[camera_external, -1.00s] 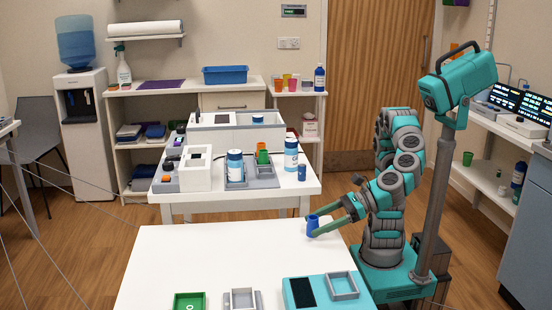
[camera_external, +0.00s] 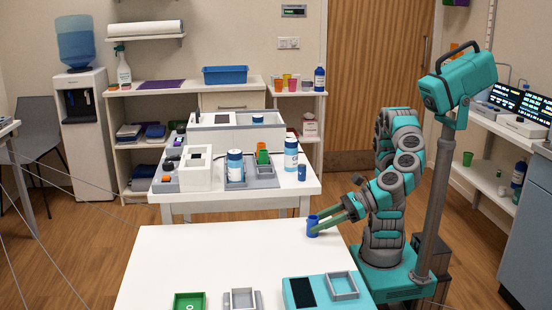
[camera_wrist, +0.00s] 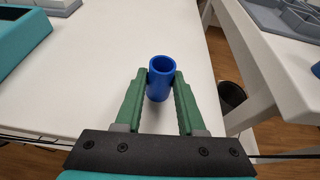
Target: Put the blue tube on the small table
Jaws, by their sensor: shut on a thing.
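The blue tube (camera_external: 312,227) is a short, upright, hollow cylinder at the right far edge of the near white table (camera_external: 210,250). My gripper (camera_external: 318,227) reaches it from the right and is shut on it. In the wrist view the tube (camera_wrist: 160,80) sits between the two green fingertips (camera_wrist: 161,82), with its open top showing. I cannot tell whether its bottom touches the tabletop. A second white table (camera_external: 300,190) stands behind and bears lab equipment. The pictures do not settle which table is the small one.
The near table holds a green tray (camera_external: 189,301), a grey tray (camera_external: 242,299) and a teal device (camera_external: 320,290) along its front; its middle is clear. The rear table carries a blue-labelled bottle (camera_external: 291,154), another small blue cylinder (camera_external: 301,173) and a grey rack (camera_external: 262,178).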

